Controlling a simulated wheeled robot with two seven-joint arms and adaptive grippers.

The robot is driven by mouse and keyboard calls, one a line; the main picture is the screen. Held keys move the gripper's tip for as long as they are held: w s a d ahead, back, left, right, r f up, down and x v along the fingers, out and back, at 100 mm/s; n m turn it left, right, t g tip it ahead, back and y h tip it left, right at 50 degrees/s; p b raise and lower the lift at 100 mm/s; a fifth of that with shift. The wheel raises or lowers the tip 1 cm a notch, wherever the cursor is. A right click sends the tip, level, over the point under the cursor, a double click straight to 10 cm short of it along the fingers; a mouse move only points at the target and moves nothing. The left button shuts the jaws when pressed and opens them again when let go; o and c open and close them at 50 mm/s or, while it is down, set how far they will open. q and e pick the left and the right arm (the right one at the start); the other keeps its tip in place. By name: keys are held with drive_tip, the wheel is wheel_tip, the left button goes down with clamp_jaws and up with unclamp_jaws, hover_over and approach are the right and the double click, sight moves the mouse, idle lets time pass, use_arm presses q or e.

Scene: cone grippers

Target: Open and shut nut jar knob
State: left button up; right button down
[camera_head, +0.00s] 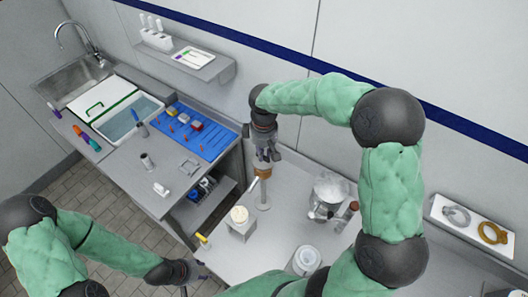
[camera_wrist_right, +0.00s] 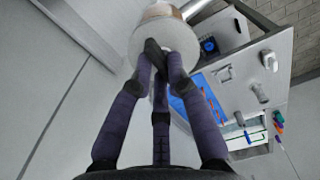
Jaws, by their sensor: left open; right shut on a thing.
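My right gripper (camera_head: 265,157) points down at the back of the pale table, with its fingers together at the top of a slim upright piece with a brown collar (camera_head: 263,173). In the right wrist view the fingers (camera_wrist_right: 158,58) close on a small dark knob-like part against a pale round lid-like piece (camera_wrist_right: 140,38). A brownish band shows at that piece's far edge. The fingers hide much of the knob, and I cannot tell whether the lid is seated or raised. My left gripper (camera_head: 190,277) is low at the bottom, off the table's left edge, open and apart from everything.
On the table (camera_head: 225,266) stand a cream-topped block (camera_head: 240,220), a clear vessel with metal parts (camera_head: 328,195) and a white round container (camera_head: 306,260). A yellow-ended item (camera_head: 203,241) lies at the left edge. A bench with a blue mat (camera_head: 212,142) stands left.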

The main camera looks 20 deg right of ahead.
idle(0.4)
drive_tip(key=c, duration=1.2)
unclamp_jaws()
drive_tip(key=shift+w, duration=0.1)
drive_tip(key=shift+r, duration=0.1)
wheel_tip(320, 180, up, 12)
drive_tip(key=shift+f, duration=0.2)
